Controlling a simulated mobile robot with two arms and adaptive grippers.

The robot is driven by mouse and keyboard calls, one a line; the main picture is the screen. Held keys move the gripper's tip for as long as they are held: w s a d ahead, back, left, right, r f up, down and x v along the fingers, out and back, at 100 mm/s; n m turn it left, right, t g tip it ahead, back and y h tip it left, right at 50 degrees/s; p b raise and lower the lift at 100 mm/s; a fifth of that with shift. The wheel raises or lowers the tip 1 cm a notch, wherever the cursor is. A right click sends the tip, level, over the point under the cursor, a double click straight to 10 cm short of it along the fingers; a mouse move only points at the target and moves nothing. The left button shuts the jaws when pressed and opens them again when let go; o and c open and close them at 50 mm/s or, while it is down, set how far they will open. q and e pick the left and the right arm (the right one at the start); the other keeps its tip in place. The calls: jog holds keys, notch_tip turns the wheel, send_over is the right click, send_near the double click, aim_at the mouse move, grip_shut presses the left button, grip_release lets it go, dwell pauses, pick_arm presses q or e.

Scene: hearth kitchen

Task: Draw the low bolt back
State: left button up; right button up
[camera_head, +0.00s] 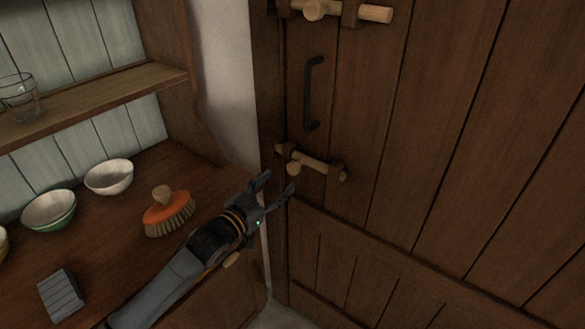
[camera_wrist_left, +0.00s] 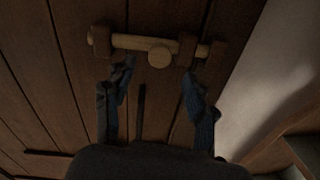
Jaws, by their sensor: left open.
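The low bolt (camera_head: 318,164) is a pale wooden bar with a round knob (camera_head: 294,168), held in dark wooden brackets on the plank door (camera_head: 430,130). Its left end reaches to the door's left edge by the frame. In the left wrist view the bar (camera_wrist_left: 132,42) runs across the top, with its knob (camera_wrist_left: 159,57) between two brackets. My left gripper (camera_head: 276,185) is open and empty, just below and left of the knob. In the wrist view its fingertips (camera_wrist_left: 157,72) lie either side of the knob, apparently short of it. My right gripper is not in view.
A higher bolt (camera_head: 345,11) and a black handle (camera_head: 312,93) are on the door above. At left, a counter (camera_head: 110,235) holds an orange brush (camera_head: 168,212), bowls (camera_head: 108,177) and a grey ridged block (camera_head: 61,296). A glass (camera_head: 18,97) stands on the shelf (camera_head: 95,103).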

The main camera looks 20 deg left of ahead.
aim_at(291, 171)
pick_arm(q)
jog(key=x, duration=0.7)
jog(key=shift+w+d+f+p, duration=0.1)
jog(key=shift+w+p, duration=0.2)
jog(key=shift+p, duration=0.05)
jog(key=shift+c, duration=0.2)
grip_shut()
